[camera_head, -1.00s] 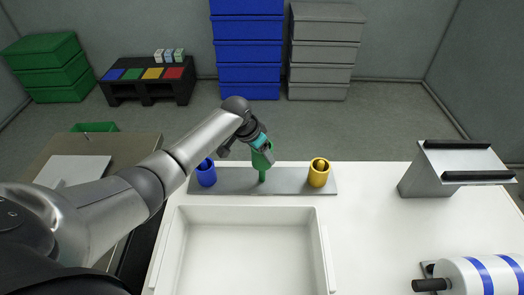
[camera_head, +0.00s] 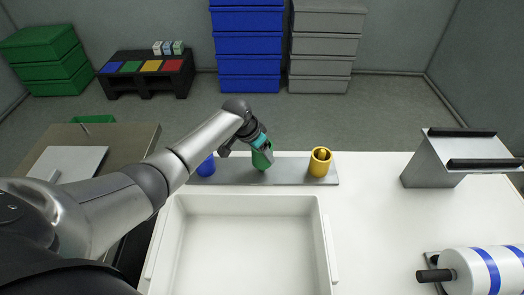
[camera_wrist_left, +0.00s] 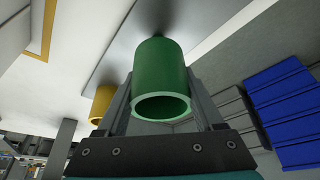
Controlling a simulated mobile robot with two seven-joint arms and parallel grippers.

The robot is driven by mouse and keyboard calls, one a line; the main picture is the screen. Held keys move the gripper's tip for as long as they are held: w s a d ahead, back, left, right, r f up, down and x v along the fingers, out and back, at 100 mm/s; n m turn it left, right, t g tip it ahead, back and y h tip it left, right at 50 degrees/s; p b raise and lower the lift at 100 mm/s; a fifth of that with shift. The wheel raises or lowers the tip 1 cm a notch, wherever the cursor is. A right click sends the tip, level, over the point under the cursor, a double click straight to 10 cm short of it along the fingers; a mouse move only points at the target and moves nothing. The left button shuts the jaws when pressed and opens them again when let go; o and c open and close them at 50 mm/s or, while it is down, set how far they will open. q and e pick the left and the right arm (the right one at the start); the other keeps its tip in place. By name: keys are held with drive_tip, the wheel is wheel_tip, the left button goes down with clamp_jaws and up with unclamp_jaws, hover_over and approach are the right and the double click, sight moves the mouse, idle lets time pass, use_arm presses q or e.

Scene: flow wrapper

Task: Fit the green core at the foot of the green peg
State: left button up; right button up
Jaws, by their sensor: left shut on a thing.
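My left gripper (camera_head: 262,151) is shut on the green core (camera_head: 262,161), a hollow cylinder. The core stands roughly upright at the middle of the grey base plate (camera_head: 292,172). The green peg is hidden by the core and gripper in the head view. In the left wrist view the core (camera_wrist_left: 161,80) sits between the two fingers, its open end facing the camera; no peg shows clearly in it. The core's far end is close to the plate, but I cannot tell whether it touches. My right gripper is not in view.
A blue core (camera_head: 206,167) stands left on the plate, a yellow core (camera_head: 320,162) on its peg at the right. A white tray (camera_head: 325,240) lies in front. A grey stand (camera_head: 430,170) and a white-blue roll (camera_head: 485,272) are at the right.

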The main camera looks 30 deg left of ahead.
use_arm(q)
drive_tip(key=o, duration=1.4)
drive_tip(key=shift+c, duration=0.2)
drive_tip(key=shift+r, duration=0.1)
drive_tip(key=p+v, duration=0.4)
drive_tip(key=v, duration=1.1)
drive_tip(key=shift+s, duration=0.1)
